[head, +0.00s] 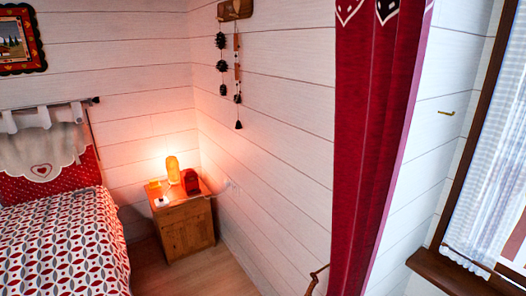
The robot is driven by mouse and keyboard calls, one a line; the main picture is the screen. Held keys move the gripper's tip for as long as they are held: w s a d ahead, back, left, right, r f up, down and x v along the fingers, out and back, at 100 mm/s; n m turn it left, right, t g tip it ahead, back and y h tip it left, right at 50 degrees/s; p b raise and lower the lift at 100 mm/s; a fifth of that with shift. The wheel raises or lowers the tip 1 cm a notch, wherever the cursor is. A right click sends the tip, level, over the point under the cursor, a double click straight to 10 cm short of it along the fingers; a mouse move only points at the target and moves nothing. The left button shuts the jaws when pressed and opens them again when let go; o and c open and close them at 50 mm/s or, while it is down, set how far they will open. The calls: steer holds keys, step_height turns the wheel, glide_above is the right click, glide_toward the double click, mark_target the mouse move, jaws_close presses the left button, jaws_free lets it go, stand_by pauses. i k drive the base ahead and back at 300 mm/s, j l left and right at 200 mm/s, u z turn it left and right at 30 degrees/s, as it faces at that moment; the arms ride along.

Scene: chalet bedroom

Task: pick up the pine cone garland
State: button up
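The pine cone garland (221,63) hangs on the white plank wall near the top middle of the head view. It is a string of dark, spiky pieces below a small wooden plaque (235,9). A second hanging string (238,72) with brown and dark pieces is just right of it and reaches lower. I cannot tell whether both strings are one garland. My gripper is not in view.
A wooden nightstand (186,229) stands in the corner below, with a lit lamp (173,170) and a red box (191,182) on it. A bed (60,245) fills the lower left. A red curtain (365,130) hangs at right. Some floor (205,275) is clear.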

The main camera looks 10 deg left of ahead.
mark_target(221, 41)
steer(key=i+u, duration=0.4)
steer(key=i+l+u, duration=0.1)
steer(key=i+u, duration=0.35)
steer(key=i, duration=0.15)
steer(key=i+j, duration=0.25)
steer(key=z, duration=0.05)
